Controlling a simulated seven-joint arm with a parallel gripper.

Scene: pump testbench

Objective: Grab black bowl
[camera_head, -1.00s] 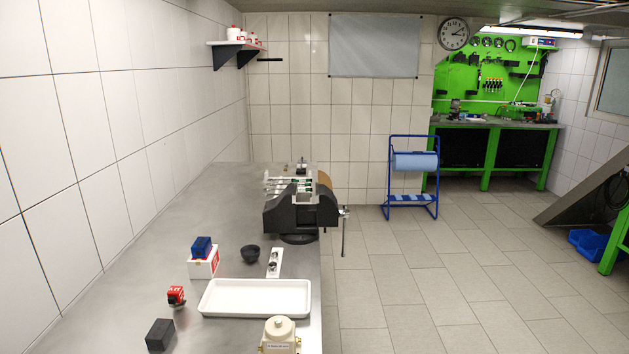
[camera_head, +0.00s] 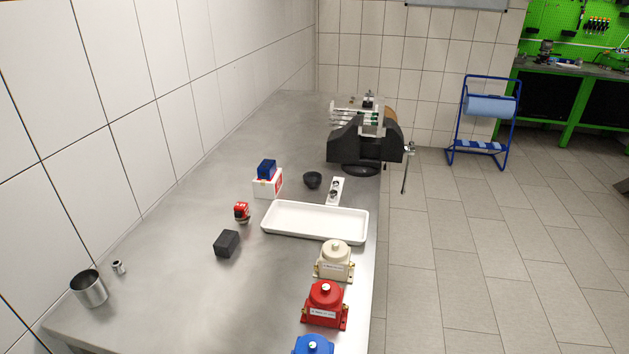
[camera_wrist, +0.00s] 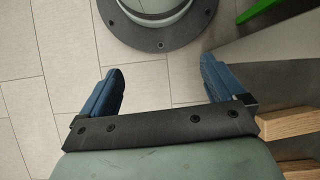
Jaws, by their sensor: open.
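The small black bowl (camera_head: 313,180) stands upright on the metal workbench (camera_head: 190,215), behind the white tray and in front of the black vise. My gripper (camera_wrist: 160,85) shows only in the wrist view. Its two blue fingers are spread wide apart with nothing between them. It points down at the tiled floor, and the bowl is not in that view. The head view does not show my gripper, so I cannot tell its distance from the bowl.
Close to the bowl are a white holder (camera_head: 335,191), a white tray (camera_head: 315,221), a white box with a blue item (camera_head: 267,181) and a black vise (camera_head: 365,140). Red tape measure (camera_head: 242,212), black block (camera_head: 227,243), metal cup (camera_head: 89,288) and several coloured housings (camera_head: 325,305) stand nearer.

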